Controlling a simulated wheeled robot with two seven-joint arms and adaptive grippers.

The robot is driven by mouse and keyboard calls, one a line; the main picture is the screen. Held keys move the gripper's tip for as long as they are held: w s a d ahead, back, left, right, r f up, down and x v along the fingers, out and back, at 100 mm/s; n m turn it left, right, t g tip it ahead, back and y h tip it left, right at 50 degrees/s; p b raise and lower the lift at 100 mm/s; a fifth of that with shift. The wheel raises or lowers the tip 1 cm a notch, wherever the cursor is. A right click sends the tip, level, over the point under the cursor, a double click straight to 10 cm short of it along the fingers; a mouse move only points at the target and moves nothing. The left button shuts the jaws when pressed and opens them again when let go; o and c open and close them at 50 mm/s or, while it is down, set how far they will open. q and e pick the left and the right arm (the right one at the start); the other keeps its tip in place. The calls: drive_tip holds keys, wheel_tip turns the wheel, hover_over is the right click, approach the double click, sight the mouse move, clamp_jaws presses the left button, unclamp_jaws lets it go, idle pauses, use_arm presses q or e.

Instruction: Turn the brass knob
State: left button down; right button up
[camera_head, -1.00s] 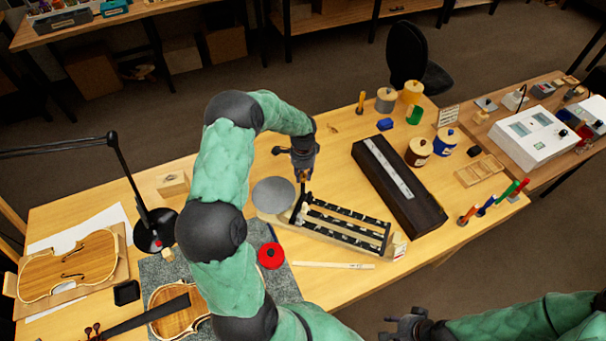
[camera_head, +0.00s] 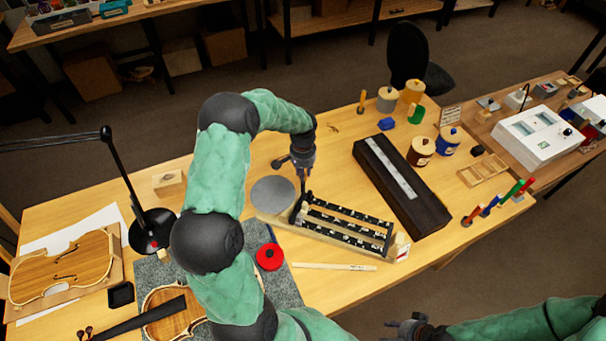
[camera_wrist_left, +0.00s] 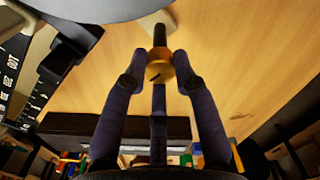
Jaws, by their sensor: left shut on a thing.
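In the head view my left gripper (camera_head: 304,182) points down at the left end of a long device with black rows (camera_head: 345,225). The knob is mostly hidden by the fingers there. My right gripper (camera_head: 402,328) is at the bottom edge, away from the bench things; its fingers are too small to judge.
A grey disc (camera_head: 273,194) lies left of the device. A long dark case (camera_head: 400,185) lies to its right. A red round tin (camera_head: 269,257) and a pale stick (camera_head: 333,267) are in front. Jars (camera_head: 420,150) stand farther right.

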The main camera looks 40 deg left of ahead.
use_arm(q)
drive_tip(key=shift+n, duration=0.5)
drive_tip(key=c, duration=1)
unclamp_jaws()
wheel_tip(320, 180, up, 12)
drive_tip(key=shift+f, duration=0.1)
